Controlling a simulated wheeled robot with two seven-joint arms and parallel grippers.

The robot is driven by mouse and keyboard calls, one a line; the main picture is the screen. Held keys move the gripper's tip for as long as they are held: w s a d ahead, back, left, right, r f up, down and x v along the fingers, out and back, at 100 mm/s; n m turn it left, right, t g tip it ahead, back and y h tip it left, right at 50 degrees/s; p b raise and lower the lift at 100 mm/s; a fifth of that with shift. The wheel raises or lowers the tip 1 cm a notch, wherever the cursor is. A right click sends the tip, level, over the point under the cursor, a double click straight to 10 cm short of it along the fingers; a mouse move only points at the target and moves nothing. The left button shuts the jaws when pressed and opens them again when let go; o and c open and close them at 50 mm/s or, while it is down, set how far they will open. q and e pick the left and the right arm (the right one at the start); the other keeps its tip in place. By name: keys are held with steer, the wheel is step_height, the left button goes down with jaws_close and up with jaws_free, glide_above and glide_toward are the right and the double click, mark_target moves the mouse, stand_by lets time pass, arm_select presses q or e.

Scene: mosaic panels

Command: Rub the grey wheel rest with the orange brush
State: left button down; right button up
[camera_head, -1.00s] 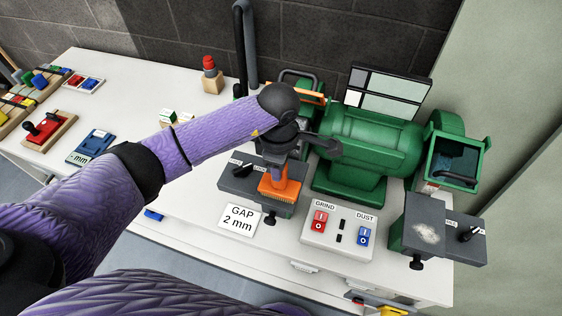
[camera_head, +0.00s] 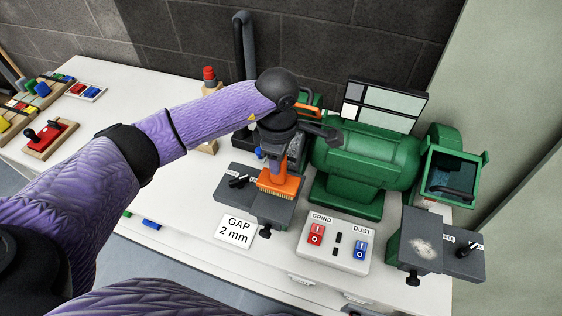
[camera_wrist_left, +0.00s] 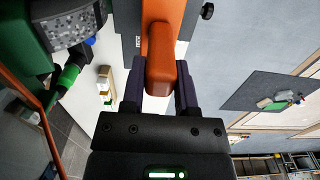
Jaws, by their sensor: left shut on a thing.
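My left gripper (camera_head: 277,155) is shut on the upright handle of the orange brush (camera_head: 279,184). The brush points down with its pale bristles over the grey rest (camera_head: 273,210) at the left end of the green grinder. The bristles look at or very near its top; exact contact cannot be told. The bare top in front of the brush looks plain grey. In the left wrist view the orange brush (camera_wrist_left: 162,50) sits between the fingers, and a speckled grey wheel (camera_wrist_left: 68,22) shows at upper left. My right gripper is out of view.
The green grinder (camera_head: 365,155) stands behind the rest. A second rest (camera_head: 422,245) at right carries a pale dusty patch. A switch box (camera_head: 335,240) and a "GAP 2 mm" card (camera_head: 236,231) lie in front. The left of the bench holds trays and blocks.

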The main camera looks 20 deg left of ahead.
arm_select(q)
steer(key=shift+r, duration=0.6)
steer(key=shift+w+r+p, duration=0.15)
steer(key=shift+r+p, duration=0.55)
steer(key=shift+r, duration=0.05)
steer(key=shift+r+p, duration=0.45)
steer(key=shift+r, duration=0.7)
